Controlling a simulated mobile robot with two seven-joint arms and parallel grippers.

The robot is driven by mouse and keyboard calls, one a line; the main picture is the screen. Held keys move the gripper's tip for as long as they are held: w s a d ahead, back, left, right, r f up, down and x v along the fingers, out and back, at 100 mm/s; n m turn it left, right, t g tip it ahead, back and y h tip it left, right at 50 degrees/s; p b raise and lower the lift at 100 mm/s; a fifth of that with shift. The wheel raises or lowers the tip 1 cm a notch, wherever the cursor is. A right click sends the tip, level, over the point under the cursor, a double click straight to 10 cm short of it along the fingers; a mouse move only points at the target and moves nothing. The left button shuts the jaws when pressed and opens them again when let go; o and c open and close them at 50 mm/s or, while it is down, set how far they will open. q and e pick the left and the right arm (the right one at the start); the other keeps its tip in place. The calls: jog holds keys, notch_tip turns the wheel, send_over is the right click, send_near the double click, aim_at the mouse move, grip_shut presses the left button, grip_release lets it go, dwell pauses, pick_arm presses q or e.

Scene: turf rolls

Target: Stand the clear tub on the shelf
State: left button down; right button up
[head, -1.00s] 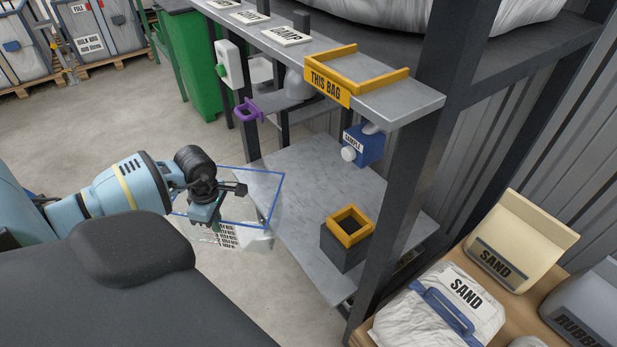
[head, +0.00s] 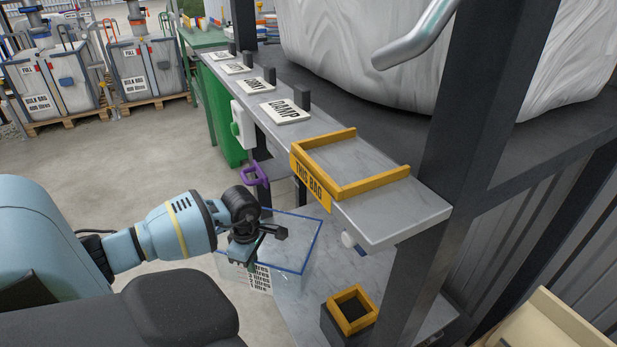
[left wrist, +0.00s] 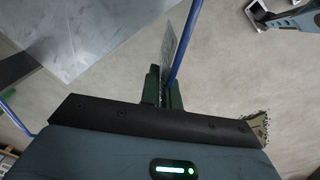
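The clear tub (head: 262,278) is see-through, with a blue rim and a printed litre scale on its side. My left gripper (head: 243,259) is shut on its rim. In the left wrist view, the fingers (left wrist: 163,88) pinch the blue rim. The tub looks upright and hangs open side up in front of the shelf unit. The upper shelf ledge (head: 400,208) is grey and carries a yellow three-sided frame (head: 345,188) marked THIS BAG. A lower grey shelf (head: 350,270) shows behind and below the tub; the gap between them is unclear.
A dark post (head: 465,130) stands at the ledge's right end. A yellow-rimmed dark box (head: 352,312) stands on the lower shelf. A purple holder (head: 256,174) hangs under the ledge. Label plates, one reading DAMP (head: 285,110), lie along the ledge. A large pale bag (head: 370,60) is behind.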

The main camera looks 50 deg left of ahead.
pick_arm(q)
jog(key=shift+w+d+f+b, duration=0.2)
jog(key=shift+w+d+f, duration=0.45)
jog(key=shift+w, duration=1.9)
jog(key=shift+w+d+f+b, duration=0.2)
jog(key=shift+w+d+f, duration=0.45)
jog(key=shift+w, duration=1.85)
jog(key=shift+w+d+f+b, duration=0.3)
jog(key=shift+w+d, duration=0.55)
jog(key=shift+w, duration=1.7)
jog(key=shift+f, duration=0.15)
jog(key=c, duration=2)
grip_release()
jog(key=shift+f, duration=0.15)
jog(key=shift+c, duration=0.2)
jog(key=o, duration=0.4)
notch_tip(320, 180, up, 12)
jog(key=p, duration=0.1)
jog(key=shift+r+p, duration=0.2)
jog(key=shift+p, duration=0.1)
jog(key=shift+s, duration=0.1)
